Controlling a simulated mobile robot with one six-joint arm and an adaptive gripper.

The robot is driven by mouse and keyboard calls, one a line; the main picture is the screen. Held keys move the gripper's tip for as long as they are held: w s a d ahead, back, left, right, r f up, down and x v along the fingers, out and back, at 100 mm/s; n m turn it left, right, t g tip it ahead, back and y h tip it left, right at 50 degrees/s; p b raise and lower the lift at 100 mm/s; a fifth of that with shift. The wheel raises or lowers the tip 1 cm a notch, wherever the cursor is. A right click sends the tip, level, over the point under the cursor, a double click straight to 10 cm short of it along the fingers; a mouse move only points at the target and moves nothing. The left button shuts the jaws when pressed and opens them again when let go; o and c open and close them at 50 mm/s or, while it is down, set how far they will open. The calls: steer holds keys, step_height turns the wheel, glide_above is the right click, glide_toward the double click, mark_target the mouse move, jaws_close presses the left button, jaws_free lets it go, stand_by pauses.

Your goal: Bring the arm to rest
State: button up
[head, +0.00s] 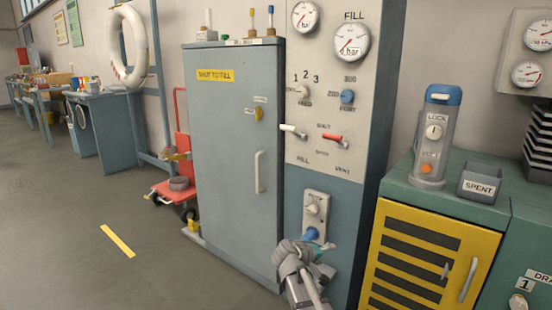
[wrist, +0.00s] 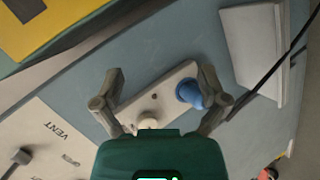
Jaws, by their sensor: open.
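My gripper (head: 318,250) is at the bottom centre of the head view, close to the lower part of the grey-blue fill panel. In the wrist view my gripper (wrist: 160,95) has its two fingers spread wide with nothing held between them. Beyond the fingers is a pale plate (wrist: 160,92) on the panel, with a blue knob (wrist: 188,91) near the right finger and a cream knob (wrist: 148,121) lower down. In the head view the same plate (head: 317,213) carries the cream knob above the blue knob (head: 310,235). I cannot tell whether a finger touches the blue knob.
A closed grey cabinet (head: 230,140) with a handle stands left of the panel. A green bench (head: 465,195) with a yellow louvred door (head: 410,255) stands right, bearing a grey canister (head: 434,140) and a SPENT bin (head: 480,187). Open floor (head: 70,230) lies left.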

steer(key=s+f+m+g+y+p, duration=0.25)
steer(key=s+g+y, duration=0.2)
steer(key=s, duration=0.65)
steer(key=s+f+m+g+y+p, duration=0.1)
steer(key=s+g+y+p, duration=0.25)
steer(key=s+y, duration=0.45)
step_height(320, 180, up, 38)
steer(key=s+h+p, duration=0.2)
steer(key=p, duration=3.5)
steer(key=shift+s+d+f, duration=0.15)
steer(key=shift+d+f, duration=0.05)
steer(key=shift+d, duration=0.25)
steer(key=shift+h, duration=0.25)
